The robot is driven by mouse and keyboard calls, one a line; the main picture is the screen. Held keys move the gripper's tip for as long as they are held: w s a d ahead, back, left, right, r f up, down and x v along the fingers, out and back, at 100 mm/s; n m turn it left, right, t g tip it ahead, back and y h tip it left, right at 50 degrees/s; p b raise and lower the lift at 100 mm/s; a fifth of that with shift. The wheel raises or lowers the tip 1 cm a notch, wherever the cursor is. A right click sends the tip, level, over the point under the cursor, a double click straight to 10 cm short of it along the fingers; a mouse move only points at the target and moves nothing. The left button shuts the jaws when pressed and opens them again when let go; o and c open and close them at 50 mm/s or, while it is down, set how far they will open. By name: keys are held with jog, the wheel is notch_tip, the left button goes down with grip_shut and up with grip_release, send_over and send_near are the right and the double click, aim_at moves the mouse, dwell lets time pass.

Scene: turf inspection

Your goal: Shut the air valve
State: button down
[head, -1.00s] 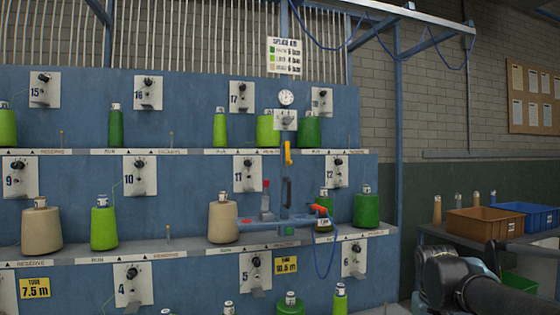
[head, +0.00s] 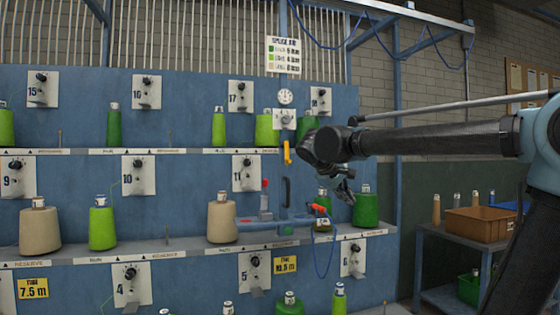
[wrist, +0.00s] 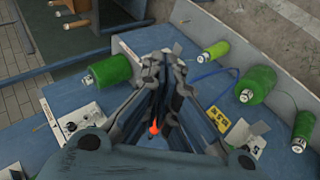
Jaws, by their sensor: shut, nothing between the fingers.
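A yellow valve lever (head: 287,152) hangs upright, in line with the vertical pipe below the round gauge (head: 285,97). A panel with a grey knob (head: 284,118) is between the gauge and the lever. My gripper (head: 345,192) is shut and empty, to the right of and lower than the lever, in front of the blue rack, with no contact with the lever seen. In the wrist view my shut fingers (wrist: 163,65) fill the middle; a small orange-red part (wrist: 154,128) shows between the finger links. I cannot make out the lever in the wrist view.
An orange-topped tool (head: 319,209) with a blue hose hangs close below my gripper. A dark green cone (head: 366,207) stands just right of it. A black handle (head: 286,191) and a red-tipped part (head: 265,200) stand on the blue arm.

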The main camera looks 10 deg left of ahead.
jog(key=s+a+r+n+t, duration=0.1)
jog(key=a+r+t, duration=0.1)
jog(key=a+r, duration=0.4)
jog(key=s+a+r+n+t+y, duration=0.1)
jog(key=a+r, duration=0.5)
jog(key=a, duration=0.8)
jog(key=s+a+r+n+t+y, duration=0.1)
jog(key=s+a+r+n+t, duration=0.1)
jog(key=a+r, duration=0.4)
jog(key=a+t, duration=0.1)
jog(key=a, duration=0.3)
jog(key=shift+s, duration=0.15)
send_near(288, 153)
jog(key=w+a+f, duration=0.3)
jog(key=a, duration=0.1)
jog(key=d, duration=0.1)
jog(key=w+d+f, duration=0.1)
jog(key=d, duration=0.1)
jog(key=shift+w+d+f, duration=0.25)
jog(key=shift+w+f, duration=0.05)
jog(key=shift+w, duration=0.1)
